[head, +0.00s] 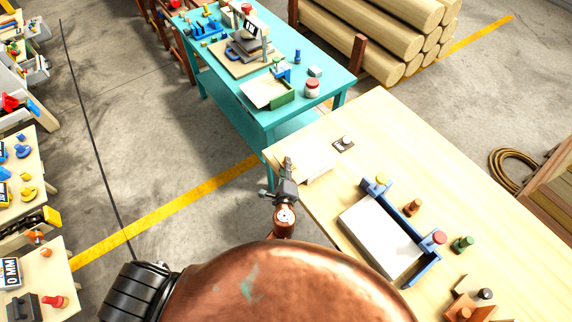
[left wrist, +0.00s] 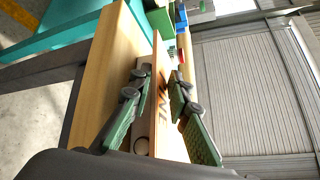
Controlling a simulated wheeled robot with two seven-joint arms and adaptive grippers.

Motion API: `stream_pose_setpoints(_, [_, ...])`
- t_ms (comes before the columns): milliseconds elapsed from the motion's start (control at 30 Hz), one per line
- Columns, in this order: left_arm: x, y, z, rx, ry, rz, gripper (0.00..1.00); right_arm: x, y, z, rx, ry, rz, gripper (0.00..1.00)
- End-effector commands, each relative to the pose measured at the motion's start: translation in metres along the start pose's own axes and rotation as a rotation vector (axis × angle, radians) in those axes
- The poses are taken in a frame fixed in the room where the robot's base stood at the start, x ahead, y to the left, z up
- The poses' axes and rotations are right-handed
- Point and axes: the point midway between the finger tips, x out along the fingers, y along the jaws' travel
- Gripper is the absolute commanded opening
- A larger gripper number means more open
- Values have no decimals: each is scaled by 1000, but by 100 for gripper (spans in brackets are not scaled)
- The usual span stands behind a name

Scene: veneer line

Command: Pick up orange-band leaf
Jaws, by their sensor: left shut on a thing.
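My left gripper (head: 287,168) is at the left edge of the pale wooden table, beside a pale flat leaf or stack (head: 314,164) at its corner. In the left wrist view my left gripper (left wrist: 159,80) has its two green-padded fingers on either side of a thin upright wooden leaf (left wrist: 160,118) and is shut on it. The leaf's face is orange-brown with dark marks. I cannot make out a clear orange band. My right gripper is not in view.
A blue-framed fixture with a white panel (head: 378,238) stands on the wooden table (head: 405,130), with small coloured knobs around it. A teal bench (head: 222,85) with tools stands behind. Stacked logs (head: 385,35) lie at the back.

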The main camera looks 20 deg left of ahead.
Motion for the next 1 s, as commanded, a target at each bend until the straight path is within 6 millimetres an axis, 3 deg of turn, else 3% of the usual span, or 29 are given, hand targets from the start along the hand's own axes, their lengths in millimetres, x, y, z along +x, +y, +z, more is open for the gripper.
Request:
stream_pose_setpoints(333, [-2, 8, 4, 5, 1, 8, 0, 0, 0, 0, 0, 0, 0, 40])
stream_pose_setpoints(367, [-2, 8, 4, 5, 0, 9, 18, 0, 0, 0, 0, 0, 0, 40])
stream_pose_setpoints(633, [-2, 7, 5, 2, -1, 6, 36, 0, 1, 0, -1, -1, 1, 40])
stream_pose_setpoints(1000, [-7, 6, 4, 1, 0, 5, 37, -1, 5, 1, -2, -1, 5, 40])
